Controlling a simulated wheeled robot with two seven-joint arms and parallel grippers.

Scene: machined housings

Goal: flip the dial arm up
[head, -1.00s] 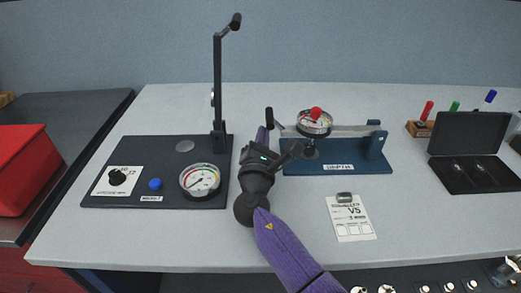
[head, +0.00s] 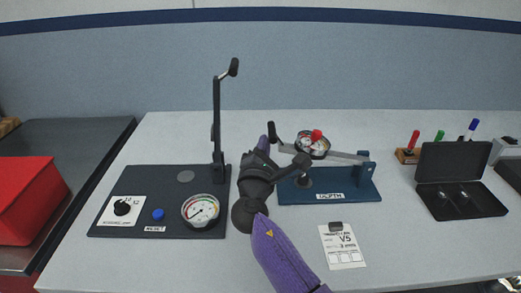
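The dial arm (head: 343,156) is a grey bar on the dark blue stand (head: 350,185) marked DEPTH. It carries a round dial (head: 313,147) with a red knob. The bar slopes up to the left from the post at the stand's right end. A black handle (head: 271,130) shows at its left end. My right gripper (head: 284,155) is at the left part of the bar, just below the handle, and hides part of it. I cannot tell whether its fingers are closed on the bar. My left gripper is out of view.
A dark panel (head: 135,190) with a gauge (head: 200,210), blue button (head: 158,214) and tall lever (head: 217,120) stands left. A clipboard card (head: 342,248) lies in front. An open black case (head: 460,205) and a pen holder (head: 408,156) stand right.

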